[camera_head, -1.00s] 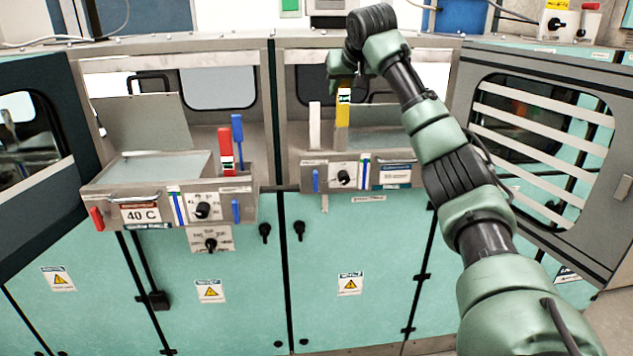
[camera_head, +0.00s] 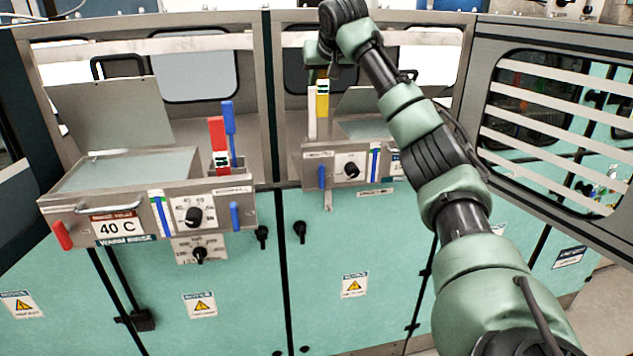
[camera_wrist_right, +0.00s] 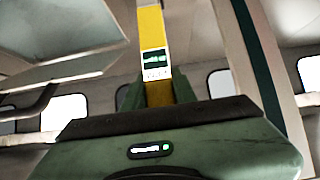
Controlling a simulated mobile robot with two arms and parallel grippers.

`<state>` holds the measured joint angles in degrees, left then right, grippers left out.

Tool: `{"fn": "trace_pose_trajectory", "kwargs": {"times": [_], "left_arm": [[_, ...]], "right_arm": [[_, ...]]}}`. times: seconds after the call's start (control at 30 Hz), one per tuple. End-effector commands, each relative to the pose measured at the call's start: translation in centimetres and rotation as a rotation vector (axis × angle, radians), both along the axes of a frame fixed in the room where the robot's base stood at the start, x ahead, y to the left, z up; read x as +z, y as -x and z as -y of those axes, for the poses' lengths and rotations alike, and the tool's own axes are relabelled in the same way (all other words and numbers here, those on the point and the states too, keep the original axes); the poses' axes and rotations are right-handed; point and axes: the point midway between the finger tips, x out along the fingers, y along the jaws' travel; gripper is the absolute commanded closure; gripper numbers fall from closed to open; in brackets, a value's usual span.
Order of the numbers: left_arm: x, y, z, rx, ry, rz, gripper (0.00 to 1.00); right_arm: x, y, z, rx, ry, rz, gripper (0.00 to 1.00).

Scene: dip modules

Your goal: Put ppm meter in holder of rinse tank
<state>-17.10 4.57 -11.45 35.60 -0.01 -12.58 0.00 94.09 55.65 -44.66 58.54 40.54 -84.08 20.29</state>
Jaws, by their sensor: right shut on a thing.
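The yellow ppm meter (camera_head: 322,99) with a small display stands upright above the front of the right-hand tank (camera_head: 335,172). In the right wrist view, the meter (camera_wrist_right: 151,25) and its display face are clear. My right gripper (camera_head: 319,74) is shut on it near its upper end, with a green finger on each side in the wrist view (camera_wrist_right: 157,92). A white stick (camera_head: 312,110) stands close beside the meter on its left. Whether the meter's lower end is inside the holder cannot be told. My left gripper is out of view.
The left tank (camera_head: 100,225), labelled 40 C warm rinse, has a red device (camera_head: 217,140) and a blue one (camera_head: 229,125) upright at its right corner. Its lid (camera_head: 105,115) is raised. A louvred door (camera_head: 545,125) stands open at the right. Frame posts border the cabinet openings.

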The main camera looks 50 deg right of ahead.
Motion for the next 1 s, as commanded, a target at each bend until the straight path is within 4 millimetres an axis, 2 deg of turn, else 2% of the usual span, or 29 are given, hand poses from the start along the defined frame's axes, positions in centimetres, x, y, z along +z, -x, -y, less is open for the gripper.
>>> {"fn": "trace_pose_trajectory", "kwargs": {"times": [0.1,0.3,0.57,0.73,0.83,1.0], "left_arm": [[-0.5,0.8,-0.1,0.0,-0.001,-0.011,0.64],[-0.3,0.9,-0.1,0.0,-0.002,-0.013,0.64],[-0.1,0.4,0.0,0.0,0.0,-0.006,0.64],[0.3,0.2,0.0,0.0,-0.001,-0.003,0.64],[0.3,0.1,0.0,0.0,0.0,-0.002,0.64],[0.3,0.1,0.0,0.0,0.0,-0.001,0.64]], "right_arm": [[-1.6,0.0,0.1,0.0,0.002,-0.004,1.0],[-5.2,0.1,0.1,-0.001,0.003,-0.006,1.0],[-7.4,0.0,0.0,0.0,0.002,-0.002,1.0],[-9.9,0.1,0.0,0.0,0.003,-0.004,1.0],[-10.5,0.0,0.0,0.0,0.001,-0.001,1.0],[-10.5,0.0,0.0,0.0,0.0,0.0,1.0]]}}
